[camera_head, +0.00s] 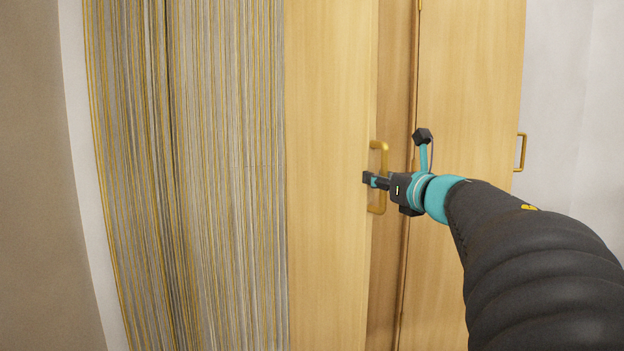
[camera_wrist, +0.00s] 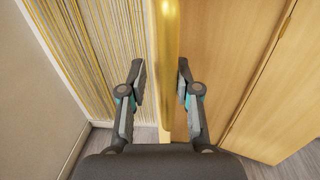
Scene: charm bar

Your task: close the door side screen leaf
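A light wood screen leaf (camera_head: 325,180) stands in the middle of the head view, right of the string curtain. Its brass bar handle (camera_head: 383,150) is near its right edge. My gripper (camera_head: 396,157) is at this handle with its fingers spread. In the wrist view the handle (camera_wrist: 168,50) runs upright between the two fingers (camera_wrist: 162,85), with gaps showing on both sides. A second wood leaf (camera_head: 465,90) stands to the right, at an angle to the first. The frames do not make clear which leaf is the door side one.
A grey and gold string curtain (camera_head: 190,170) hangs at left, close to the first leaf. A second brass handle (camera_head: 521,152) is on the right leaf's far edge, beside a pale wall (camera_head: 575,90). Some wood floor (camera_wrist: 300,162) shows at lower right in the wrist view.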

